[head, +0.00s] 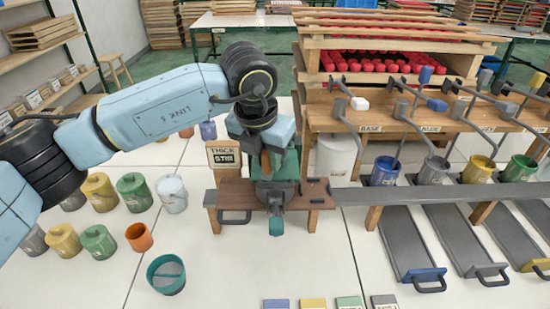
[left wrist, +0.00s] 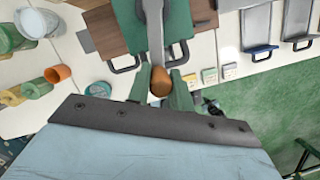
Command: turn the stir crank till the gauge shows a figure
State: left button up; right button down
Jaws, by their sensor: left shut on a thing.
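The stir station is a wooden stand (head: 318,200) with a green machine (head: 290,165) on it, at the middle of the head view. A small board (head: 224,155) at its left reads THICK above STIR; no figure is legible on it. My left gripper (head: 264,160) reaches down in front of the green machine. In the left wrist view, its green fingers (left wrist: 160,92) are closed around a brown crank knob (left wrist: 160,81). A grey crank arm (left wrist: 153,40) runs up from the knob. My gripper partly hides the crank in the head view. My right gripper is not in view.
Several lidded paint pots (head: 134,192), an orange cup (head: 139,237) and a teal bowl (head: 166,274) stand at the left. At the right are colour pots (head: 385,172) under levers, grey trays (head: 410,235) and a red-filled rack (head: 375,62).

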pick_arm(q)
jog(key=w+a+b, duration=0.1)
jog(key=w+a, duration=0.5)
jog(key=shift+a, duration=0.4)
dwell(0.4)
jog(key=w+d+p, duration=0.2)
jog(key=w+d, duration=0.1)
jog(key=w, duration=0.6)
jog(key=shift+w, duration=0.25)
dwell(0.9)
jog(key=shift+d+r, duration=0.1)
